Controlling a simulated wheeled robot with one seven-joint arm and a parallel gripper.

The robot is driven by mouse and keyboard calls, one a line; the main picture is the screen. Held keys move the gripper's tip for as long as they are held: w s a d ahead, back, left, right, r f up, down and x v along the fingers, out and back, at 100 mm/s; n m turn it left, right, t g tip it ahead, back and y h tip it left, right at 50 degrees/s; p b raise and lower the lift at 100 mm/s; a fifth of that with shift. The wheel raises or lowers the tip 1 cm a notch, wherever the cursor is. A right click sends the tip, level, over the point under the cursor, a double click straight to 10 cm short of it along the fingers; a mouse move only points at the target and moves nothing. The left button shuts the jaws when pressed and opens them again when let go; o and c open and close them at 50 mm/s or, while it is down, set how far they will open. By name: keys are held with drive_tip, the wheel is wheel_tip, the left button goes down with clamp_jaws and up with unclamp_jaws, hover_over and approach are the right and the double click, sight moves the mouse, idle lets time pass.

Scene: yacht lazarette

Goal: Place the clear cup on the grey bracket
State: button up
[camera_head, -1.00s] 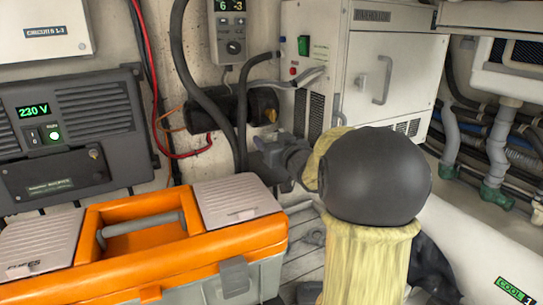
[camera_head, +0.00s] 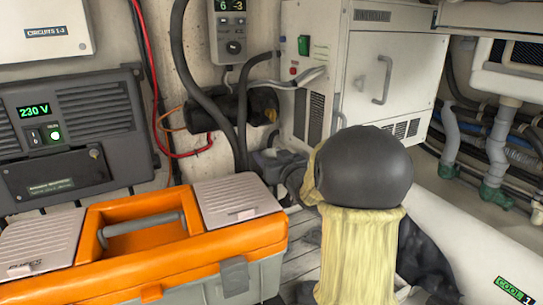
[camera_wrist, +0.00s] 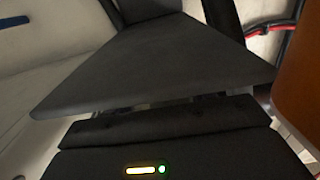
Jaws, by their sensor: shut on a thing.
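My gripper (camera_wrist: 160,125) shows in the wrist view as a dark housing with a lit bar and a green light. A broad dark grey plate, narrowing toward the top, fills the view beyond it and hides the fingertips. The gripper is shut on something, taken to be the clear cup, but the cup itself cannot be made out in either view. In the head view my arm reaches away toward the wall, between the orange toolbox and the white cabinet, and its end is mostly hidden behind my own elbow. I cannot identify the grey bracket in either view.
An orange toolbox (camera_head: 150,262) with a grey handle stands at the front left. A 230 V unit (camera_head: 72,135) is at the left wall. A white cabinet (camera_head: 395,65) stands behind my arm. Dark hoses (camera_head: 188,70) and a red cable hang near the arm's end. Pipes (camera_head: 497,150) run at right.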

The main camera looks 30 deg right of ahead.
drive_tip(key=o, duration=1)
drive_tip(key=shift+f, duration=0.1)
drive_tip(key=shift+r, duration=0.25)
drive_tip(key=s+b, duration=0.1)
drive_tip(key=s, duration=1.1)
drive_tip(key=shift+d+f+b, duration=0.1)
drive_tip(key=shift+d+b, duration=0.1)
drive_tip(key=shift+b, duration=0.15)
